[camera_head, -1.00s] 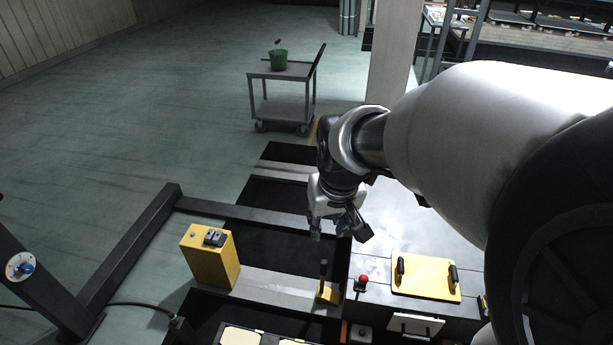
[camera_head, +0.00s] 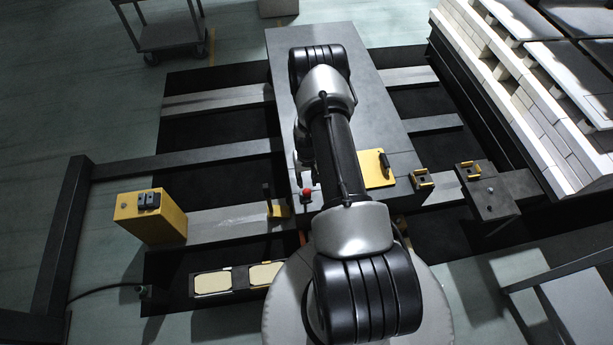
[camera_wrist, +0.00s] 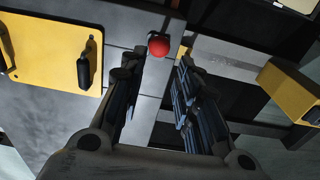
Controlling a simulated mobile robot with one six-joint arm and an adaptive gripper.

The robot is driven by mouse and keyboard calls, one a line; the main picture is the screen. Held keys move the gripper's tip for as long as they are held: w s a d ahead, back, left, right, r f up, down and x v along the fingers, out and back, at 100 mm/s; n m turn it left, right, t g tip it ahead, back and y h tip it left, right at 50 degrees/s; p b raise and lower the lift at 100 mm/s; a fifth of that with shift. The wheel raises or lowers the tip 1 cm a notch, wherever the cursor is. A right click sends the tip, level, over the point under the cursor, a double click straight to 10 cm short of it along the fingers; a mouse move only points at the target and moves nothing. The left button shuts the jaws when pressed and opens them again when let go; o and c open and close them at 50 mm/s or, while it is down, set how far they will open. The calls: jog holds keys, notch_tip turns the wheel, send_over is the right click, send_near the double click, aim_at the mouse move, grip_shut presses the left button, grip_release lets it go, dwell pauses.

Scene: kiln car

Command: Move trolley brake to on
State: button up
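A black lever on a yellow base (camera_head: 278,208), the likeliest trolley brake, stands on the grey rail left of the red button in the head view. Its handle looks near upright; I see no on or off marking. My gripper (camera_head: 301,165) is partly behind my arm, above the grey deck and a little up and right of the lever. In the wrist view my gripper (camera_wrist: 155,80) is open, with nothing between its fingers. The red button (camera_wrist: 159,46) shows beyond the gap. A yellow sliver shows beside the right finger, and the lever is mostly hidden there.
A yellow box (camera_head: 151,216) with a black switch stands left of the lever. A yellow plate (camera_head: 372,170) with black handles lies on the deck (camera_head: 390,105). Several dark gaps lie between rails. A grey block (camera_head: 487,193) and stacked pale bricks (camera_head: 520,100) are at right.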

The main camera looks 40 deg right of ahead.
aim_at(307, 191)
jog(key=shift+f+b, duration=2.7)
jog(key=shift+f, duration=1.85)
jog(key=shift+f+b, duration=0.25)
jog(key=shift+b, duration=0.1)
jog(key=shift+c, duration=0.5)
jog(key=c, duration=0.5)
jog(key=w+d, duration=0.1)
jog(key=w+d+b, duration=0.1)
jog(key=w, duration=0.1)
jog(key=w+d+r+b, duration=0.1)
jog(key=w, duration=0.1)
jog(key=shift+w+d+f, duration=0.2)
jog(key=shift+w+d, duration=0.15)
jog(key=shift+w, duration=0.15)
jog(key=shift+w+d+f, duration=0.15)
jog(key=shift+w+d, duration=0.2)
jog(key=shift+w, duration=0.1)
jog(key=o, duration=0.9)
jog(key=shift+s+a, duration=0.1)
jog(key=shift+s, duration=0.05)
jog(key=shift+c, duration=0.2)
